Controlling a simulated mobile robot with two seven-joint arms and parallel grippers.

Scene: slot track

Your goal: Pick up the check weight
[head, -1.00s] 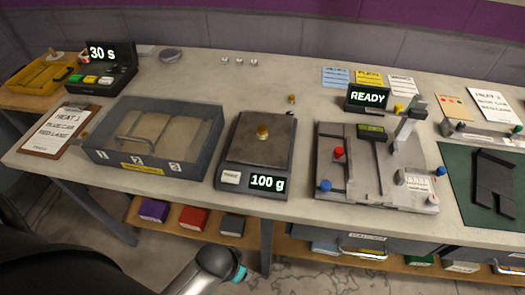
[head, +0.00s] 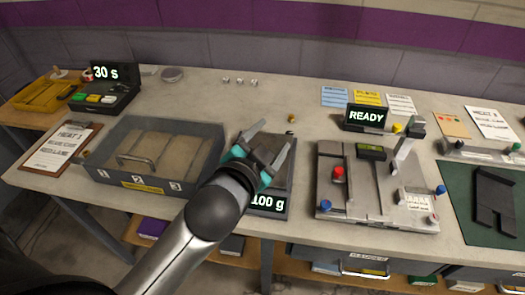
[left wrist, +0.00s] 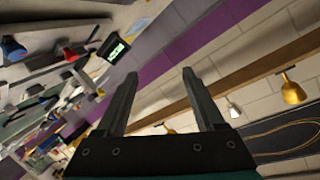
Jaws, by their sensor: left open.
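The scale (head: 269,203) stands at the table's middle front, and its display reads 100 g. The brass check weight on its pan is not visible now; my left gripper (head: 274,137) covers that part of the pan. My left gripper is open over the scale in the head view, its two fingers spread and pointing away from me. In the left wrist view the same open gripper (left wrist: 159,74) has nothing visible between its fingers. My right gripper is not in view.
A grey glass-topped box (head: 105,172) stands left of the scale. A metal track fixture (head: 330,205) with a READY display (head: 366,117) stands to the right. A small brass piece (head: 291,118) lies behind the scale. The table behind it is mostly clear.

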